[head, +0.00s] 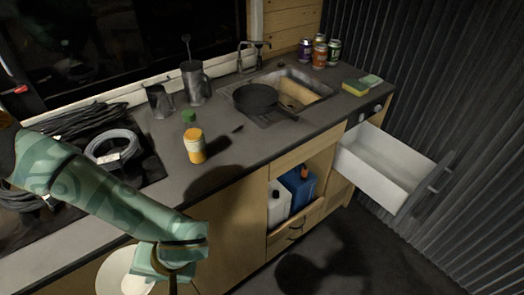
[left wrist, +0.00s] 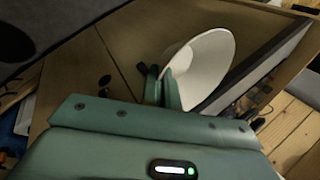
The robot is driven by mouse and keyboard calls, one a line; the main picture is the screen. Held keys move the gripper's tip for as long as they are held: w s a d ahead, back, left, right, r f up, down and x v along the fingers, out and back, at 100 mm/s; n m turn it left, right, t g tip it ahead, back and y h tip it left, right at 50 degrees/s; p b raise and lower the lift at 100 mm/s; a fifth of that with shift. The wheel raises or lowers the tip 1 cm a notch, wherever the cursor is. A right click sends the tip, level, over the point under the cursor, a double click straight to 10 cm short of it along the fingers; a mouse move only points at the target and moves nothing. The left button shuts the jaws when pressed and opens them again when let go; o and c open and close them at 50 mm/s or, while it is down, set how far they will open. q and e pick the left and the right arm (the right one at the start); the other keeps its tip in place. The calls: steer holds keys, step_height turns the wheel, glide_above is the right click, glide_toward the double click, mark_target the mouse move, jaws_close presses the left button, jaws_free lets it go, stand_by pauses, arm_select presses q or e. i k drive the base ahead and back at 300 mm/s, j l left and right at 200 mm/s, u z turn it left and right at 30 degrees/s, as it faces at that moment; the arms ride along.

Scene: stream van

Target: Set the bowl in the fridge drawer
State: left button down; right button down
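A white bowl (head: 118,275) is at the bottom left of the head view, in front of the counter's cabinet and tilted. It also shows in the left wrist view (left wrist: 208,68), with its wide opening seen from the side. My left gripper (head: 158,268) is shut on the bowl's edge, with one green finger on each side in the wrist view (left wrist: 163,88). The fridge drawer (head: 378,168) is pulled open at the right end of the counter. It is white inside and looks empty. My right gripper is not in view.
An open cubby (head: 296,200) holds jugs. Floor before the cabinets looks clear.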

mark_target(391, 178)
steer(key=i+l, duration=0.2)
steer(key=l, duration=0.3)
steer(key=i+l+z, duration=0.1)
steer(key=l, duration=0.35)
steer(key=i+l+z, duration=0.1)
steer(key=i+l, duration=0.45)
steer(key=l, duration=0.35)
steer(key=i+l+z, duration=0.1)
steer(key=i+l, duration=0.15)
steer(key=l, duration=0.2)
steer(key=i+l, duration=0.25)
steer(key=l, duration=0.2)
steer(key=z, duration=0.05)
